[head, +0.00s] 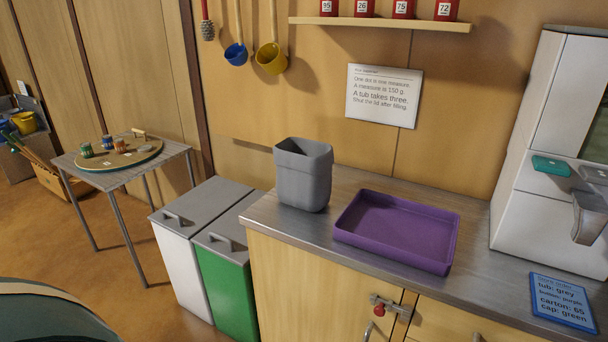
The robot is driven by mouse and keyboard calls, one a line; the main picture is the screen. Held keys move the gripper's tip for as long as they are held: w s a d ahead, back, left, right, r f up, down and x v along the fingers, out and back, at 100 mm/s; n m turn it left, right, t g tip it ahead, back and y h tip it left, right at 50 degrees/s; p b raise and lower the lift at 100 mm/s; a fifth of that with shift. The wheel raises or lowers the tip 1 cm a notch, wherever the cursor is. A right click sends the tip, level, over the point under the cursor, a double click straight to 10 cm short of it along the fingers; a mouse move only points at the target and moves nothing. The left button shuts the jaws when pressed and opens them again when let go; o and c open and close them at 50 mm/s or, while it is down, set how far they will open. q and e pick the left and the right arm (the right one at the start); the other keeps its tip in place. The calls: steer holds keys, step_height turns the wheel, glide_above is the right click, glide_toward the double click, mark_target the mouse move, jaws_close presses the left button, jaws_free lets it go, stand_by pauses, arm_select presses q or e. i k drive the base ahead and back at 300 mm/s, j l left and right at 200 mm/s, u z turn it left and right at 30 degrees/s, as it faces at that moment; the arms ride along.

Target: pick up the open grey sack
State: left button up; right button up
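I see no thing that is clearly a grey sack. An open grey container (303,176), looking like a stiff tub, stands upright on the left end of the metal counter (279,223). Its inside is mostly hidden. A purple tray (397,231) lies just right of it and looks empty. Neither of my grippers is in view.
Two lidded bins, white (183,266) and green (228,289), stand left of the counter. A dispenser (550,180) stands at the right, near a blue order card (563,301). A small table (88,163) holds a round board with jars. A rounded dark object (45,315) is cut off bottom left.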

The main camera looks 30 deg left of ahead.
mark_target(304, 166)
steer(key=z, duration=0.65)
steer(key=j+z, duration=0.35)
steer(key=k+j+z, duration=0.2)
steer(key=z, duration=0.15)
steer(key=k+j+z, duration=0.15)
steer(key=j+z, duration=0.15)
steer(key=k+j+z, duration=0.2)
steer(key=k+j, duration=0.15)
steer(key=j, duration=0.15)
steer(key=k+j+z, duration=0.2)
steer(key=k+j, duration=0.15)
steer(key=j, duration=0.1)
